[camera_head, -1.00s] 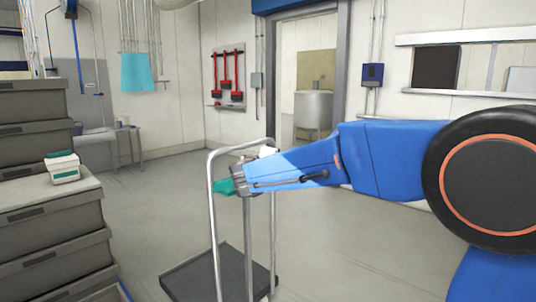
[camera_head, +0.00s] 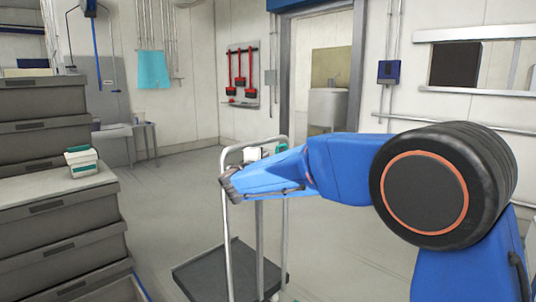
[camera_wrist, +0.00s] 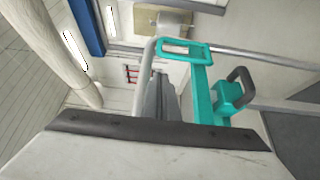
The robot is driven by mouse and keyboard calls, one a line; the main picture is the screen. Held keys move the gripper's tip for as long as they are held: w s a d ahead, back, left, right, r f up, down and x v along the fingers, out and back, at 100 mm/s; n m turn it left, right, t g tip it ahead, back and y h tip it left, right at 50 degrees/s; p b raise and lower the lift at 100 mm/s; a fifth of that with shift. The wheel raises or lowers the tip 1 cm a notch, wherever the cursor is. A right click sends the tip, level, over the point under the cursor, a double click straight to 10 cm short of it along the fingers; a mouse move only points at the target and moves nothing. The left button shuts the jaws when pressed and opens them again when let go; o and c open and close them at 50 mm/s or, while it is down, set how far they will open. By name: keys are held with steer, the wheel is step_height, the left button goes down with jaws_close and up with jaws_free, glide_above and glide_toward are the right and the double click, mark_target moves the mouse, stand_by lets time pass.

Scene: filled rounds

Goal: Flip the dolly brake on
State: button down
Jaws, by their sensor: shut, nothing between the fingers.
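The dolly stands mid-floor, with a tall metal handle frame (camera_head: 226,235) and a dark low platform (camera_head: 205,276). My arm reaches left across its top. In the wrist view my gripper (camera_wrist: 164,80) is shut, its grey fingers together and empty. A pale curved tube (camera_wrist: 144,72) runs just left of the fingers. A teal bracket (camera_wrist: 203,88) with a dark grey loop handle (camera_wrist: 240,76) is to their right, apart from them in the picture. I cannot tell whether this is the brake or how it is set. My wrist partly hides the top of the handle frame in the head view.
Grey stacked crates (camera_head: 50,145) stand at the left, with a small white and teal item (camera_head: 82,162) on one. A small table (camera_head: 145,127) is against the back wall. The floor right of the dolly is clear. A doorway (camera_head: 322,70) is behind.

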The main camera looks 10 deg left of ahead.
steer(key=w+d, duration=0.1)
steer(key=w, duration=0.8)
steer(key=shift+w, duration=0.2)
steer(key=shift+s+d, duration=0.1)
steer(key=shift+d, duration=0.05)
